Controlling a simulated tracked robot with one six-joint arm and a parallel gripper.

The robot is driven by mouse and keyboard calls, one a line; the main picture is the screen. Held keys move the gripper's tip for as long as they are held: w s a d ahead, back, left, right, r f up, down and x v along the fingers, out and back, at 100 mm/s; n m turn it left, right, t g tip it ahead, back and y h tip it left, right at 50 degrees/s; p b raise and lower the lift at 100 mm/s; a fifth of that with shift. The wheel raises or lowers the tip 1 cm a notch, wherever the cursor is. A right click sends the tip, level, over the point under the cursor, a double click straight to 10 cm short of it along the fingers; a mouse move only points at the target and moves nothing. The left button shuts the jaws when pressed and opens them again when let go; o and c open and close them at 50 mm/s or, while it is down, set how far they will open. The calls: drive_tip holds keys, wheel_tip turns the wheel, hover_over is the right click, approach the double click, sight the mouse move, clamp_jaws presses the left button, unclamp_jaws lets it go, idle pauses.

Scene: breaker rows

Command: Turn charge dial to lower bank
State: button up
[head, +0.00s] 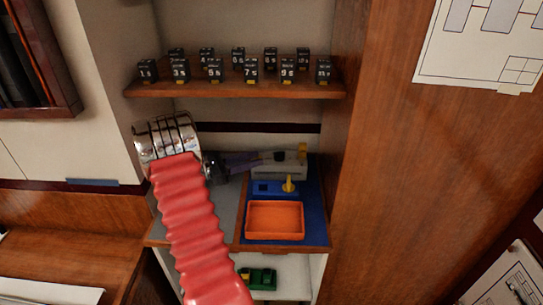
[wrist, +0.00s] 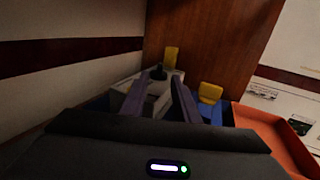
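A grey box (head: 292,170) stands on the blue right part of the lower shelf, against the back. A small black knob, which looks like the charge dial (wrist: 158,72), is on top of it, and a yellow tab (head: 303,148) rises at its far end. My gripper (head: 258,161) reaches in from the left, with its purple fingers at the box's near end. In the wrist view my gripper (wrist: 161,80) is open, and the knob shows between the fingertips. I cannot tell whether the fingers touch it. The dial's markings are not readable.
A blue block (head: 265,188) with a yellow handle (head: 289,184) sits in front of the box. An orange tray (head: 275,221) is nearer still. Numbered black breakers (head: 251,71) stand in rows on the upper shelf (head: 220,90). A wooden wall closes the right side.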

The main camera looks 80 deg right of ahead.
sight(272, 161)
drive_tip(key=shift+s, duration=0.1)
drive_tip(key=shift+x, duration=3.7)
clamp_jaws()
